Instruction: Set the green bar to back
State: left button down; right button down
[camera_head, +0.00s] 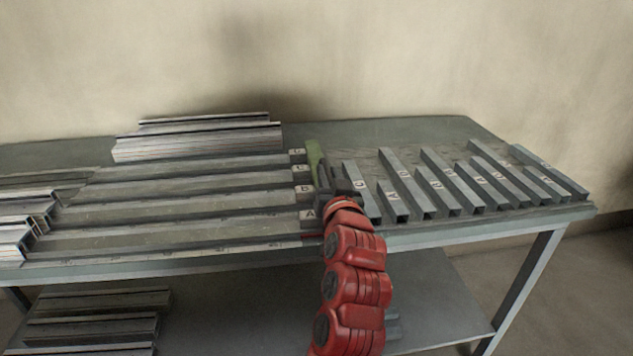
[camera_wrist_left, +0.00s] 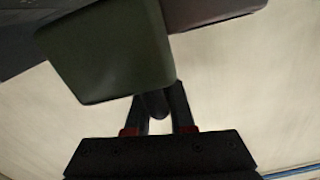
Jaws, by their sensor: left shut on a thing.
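The green bar (camera_head: 316,160) stands out at the right ends of the lettered rails, angled toward the back of the bench. My left gripper (camera_head: 326,186) is shut on it at its near end. In the left wrist view the bar's green end (camera_wrist_left: 105,52) fills the upper left, just past the gripper's dark fingers (camera_wrist_left: 160,105). The fingers and wrist hide the bar's near part in the head view. Lettered end blocks such as B (camera_head: 304,193) and A (camera_head: 309,217) sit just left of the gripper. My right gripper is not in view.
Several grey lettered bars (camera_head: 437,185) lie side by side to the right of the gripper. Stacks of metal profiles stand at the back (camera_head: 200,142) and left (camera_head: 14,240) of the bench (camera_head: 520,227). A dark reddish block (camera_wrist_left: 208,12) shows beside the green end.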

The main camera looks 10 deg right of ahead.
pick_arm(q)
jog(key=shift+d, duration=0.15)
jog(key=c, duration=1.2)
grip_release()
jog(key=shift+c, duration=0.2)
jog(key=o, duration=0.4)
jog(key=shift+d, duration=0.2)
jog(key=shift+o, duration=0.2)
jog(key=shift+a, duration=0.1)
jog(key=s+a+p, duration=0.1)
jog(key=s, duration=1.6)
jog(key=shift+s+a, duration=0.15)
jog(key=shift+a, duration=0.1)
